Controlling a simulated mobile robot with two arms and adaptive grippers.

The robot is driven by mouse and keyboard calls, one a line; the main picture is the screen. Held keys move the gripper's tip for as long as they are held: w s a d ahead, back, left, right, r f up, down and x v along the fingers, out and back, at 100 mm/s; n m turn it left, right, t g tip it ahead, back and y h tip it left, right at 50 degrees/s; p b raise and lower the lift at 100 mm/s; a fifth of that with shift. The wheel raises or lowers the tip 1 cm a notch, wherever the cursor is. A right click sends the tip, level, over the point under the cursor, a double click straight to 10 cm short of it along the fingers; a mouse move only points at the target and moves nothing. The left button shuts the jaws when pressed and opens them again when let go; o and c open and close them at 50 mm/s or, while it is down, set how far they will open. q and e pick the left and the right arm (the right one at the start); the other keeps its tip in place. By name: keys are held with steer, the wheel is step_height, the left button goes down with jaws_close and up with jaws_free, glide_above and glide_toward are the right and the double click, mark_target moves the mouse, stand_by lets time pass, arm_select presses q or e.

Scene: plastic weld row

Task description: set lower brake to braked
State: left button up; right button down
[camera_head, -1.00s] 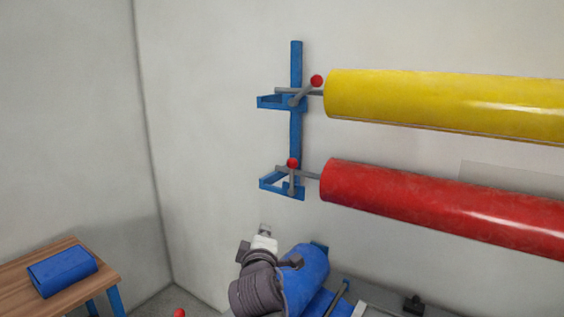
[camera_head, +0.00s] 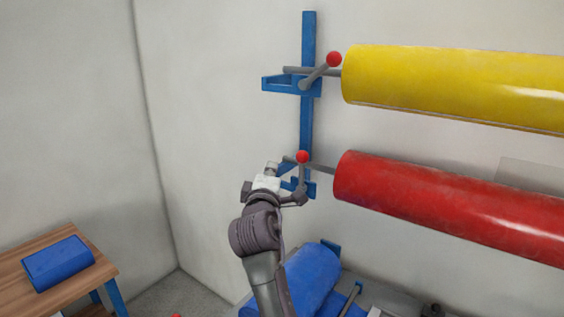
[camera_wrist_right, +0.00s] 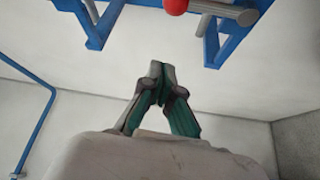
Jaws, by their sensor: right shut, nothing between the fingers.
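The lower brake lever shows a red knob (camera_head: 303,156) on a grey arm that stands about upright at the lower blue bracket (camera_head: 308,188), left of the red roll (camera_head: 440,200). My right gripper (camera_head: 272,167) is shut and empty, just left of that lever in the head view, and its arm hides part of the bracket. In the right wrist view the shut fingertips (camera_wrist_right: 160,72) point up, apart from a red knob (camera_wrist_right: 174,6) at the top edge; I cannot tell for sure which lever it belongs to. My left gripper is not in view.
The upper lever's red knob (camera_head: 334,59) leans right beside the yellow roll (camera_head: 450,85). A blue post (camera_head: 308,120) carries both brackets. A blue roll (camera_head: 312,275) lies below my right arm.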

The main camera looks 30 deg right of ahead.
mark_target(302, 173)
steer(key=p+x, duration=0.4)
steer(key=x, duration=0.6)
arm_select(q)
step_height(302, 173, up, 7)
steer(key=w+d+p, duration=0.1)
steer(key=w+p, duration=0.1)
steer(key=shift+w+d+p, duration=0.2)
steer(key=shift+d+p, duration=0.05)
steer(key=shift+p, duration=0.05)
arm_select(e)
steer(key=s, duration=0.1)
steer(key=s+d, duration=0.1)
steer(key=s+d+f, duration=0.1)
steer(key=shift+s, duration=0.4)
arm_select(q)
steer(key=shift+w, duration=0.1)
arm_select(e)
steer(key=shift+w+f, duration=0.1)
steer(key=shift+w, duration=0.05)
